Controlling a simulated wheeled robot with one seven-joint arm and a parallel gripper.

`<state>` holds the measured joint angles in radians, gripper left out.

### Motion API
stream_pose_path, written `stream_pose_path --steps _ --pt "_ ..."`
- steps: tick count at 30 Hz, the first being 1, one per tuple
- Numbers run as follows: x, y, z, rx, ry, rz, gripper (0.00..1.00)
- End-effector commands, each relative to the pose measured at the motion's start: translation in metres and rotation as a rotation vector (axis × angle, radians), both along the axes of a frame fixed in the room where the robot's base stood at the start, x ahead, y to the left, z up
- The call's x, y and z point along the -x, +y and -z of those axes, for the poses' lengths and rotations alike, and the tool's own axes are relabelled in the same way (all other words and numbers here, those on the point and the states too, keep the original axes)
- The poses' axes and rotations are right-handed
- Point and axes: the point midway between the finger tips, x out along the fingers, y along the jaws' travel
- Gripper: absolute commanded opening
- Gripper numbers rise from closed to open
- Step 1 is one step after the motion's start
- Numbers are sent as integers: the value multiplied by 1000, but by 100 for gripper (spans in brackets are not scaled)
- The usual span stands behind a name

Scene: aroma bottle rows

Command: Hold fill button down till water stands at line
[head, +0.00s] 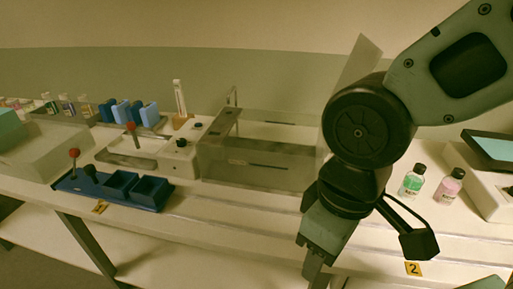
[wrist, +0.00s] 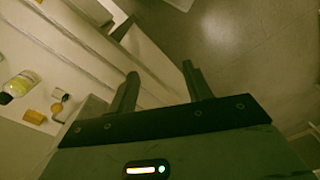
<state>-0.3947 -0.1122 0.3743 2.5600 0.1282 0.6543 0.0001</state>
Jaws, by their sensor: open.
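A pale unit (head: 165,158) with dark knobs (head: 181,142) stands left of the tank. Which part is the fill button, I cannot tell. My gripper (head: 316,274) hangs down at the bench's front, right of the tank and apart from it. In the wrist view my gripper (wrist: 160,72) has its fingers apart, with nothing between them.
A blue tray (head: 115,186) with square cups and a red-knobbed lever stands at front left. A green bottle (head: 412,181) and a pink bottle (head: 449,187) stand right of my arm. A yellow "2" tag (head: 413,268) marks the front edge. Open floor (wrist: 255,50) shows beyond the bench.

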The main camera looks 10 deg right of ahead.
Motion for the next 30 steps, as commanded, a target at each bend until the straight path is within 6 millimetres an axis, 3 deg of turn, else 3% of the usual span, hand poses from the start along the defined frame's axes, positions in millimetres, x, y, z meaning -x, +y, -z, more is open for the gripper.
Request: stream_pose_path --steps 8,14,30 --pt "0 0 0 0 0 0 50" --pt "0 0 0 0 0 0 0" --pt "0 0 0 0 0 0 0"
